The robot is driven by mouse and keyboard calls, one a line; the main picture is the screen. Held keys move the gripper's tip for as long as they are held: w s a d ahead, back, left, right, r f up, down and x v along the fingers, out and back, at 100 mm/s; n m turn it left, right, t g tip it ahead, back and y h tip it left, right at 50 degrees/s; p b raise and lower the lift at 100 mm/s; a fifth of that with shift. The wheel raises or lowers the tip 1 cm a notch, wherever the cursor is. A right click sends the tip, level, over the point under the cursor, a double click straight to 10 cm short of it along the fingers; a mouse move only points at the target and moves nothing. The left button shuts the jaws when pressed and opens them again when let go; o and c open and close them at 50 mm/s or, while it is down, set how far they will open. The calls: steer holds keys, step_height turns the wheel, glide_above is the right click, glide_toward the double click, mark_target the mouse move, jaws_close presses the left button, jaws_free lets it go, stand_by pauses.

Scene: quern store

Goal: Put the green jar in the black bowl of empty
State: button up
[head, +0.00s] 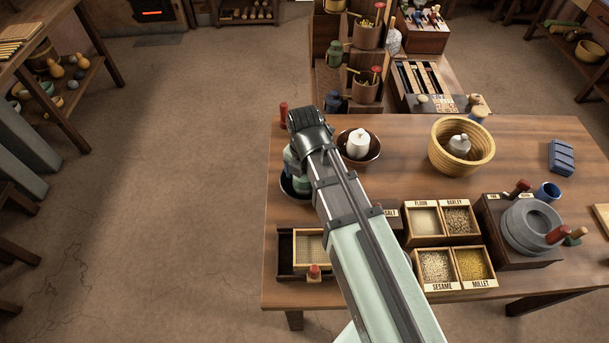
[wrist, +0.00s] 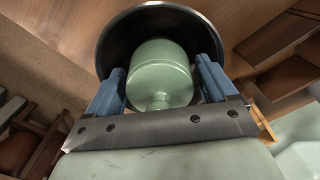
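The green jar (wrist: 160,70) is between the blue fingers of my gripper (wrist: 161,62) in the wrist view, with a finger against each side. Its narrow neck points toward the camera. The black bowl (wrist: 103,45) is beyond the jar, and the jar overlaps its inside. I cannot tell whether the jar touches the bowl's bottom. In the head view, the black bowl (head: 286,188) is at the left of the table, mostly hidden by my arm. My gripper also hides most of the jar there.
A brown bowl (head: 374,149) with a white jar stands just right of my gripper. A woven basket (head: 489,150) holds a grey jar. Labelled grain boxes (head: 443,240) and a stone quern (head: 530,225) lie to the right. A wooden rack (head: 328,50) stands behind.

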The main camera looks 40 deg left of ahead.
steer(key=shift+o, duration=0.8)
steer(key=shift+r, duration=0.1)
step_height(320, 180, up, 12)
steer(key=shift+r, duration=0.1)
stand_by(0.4)
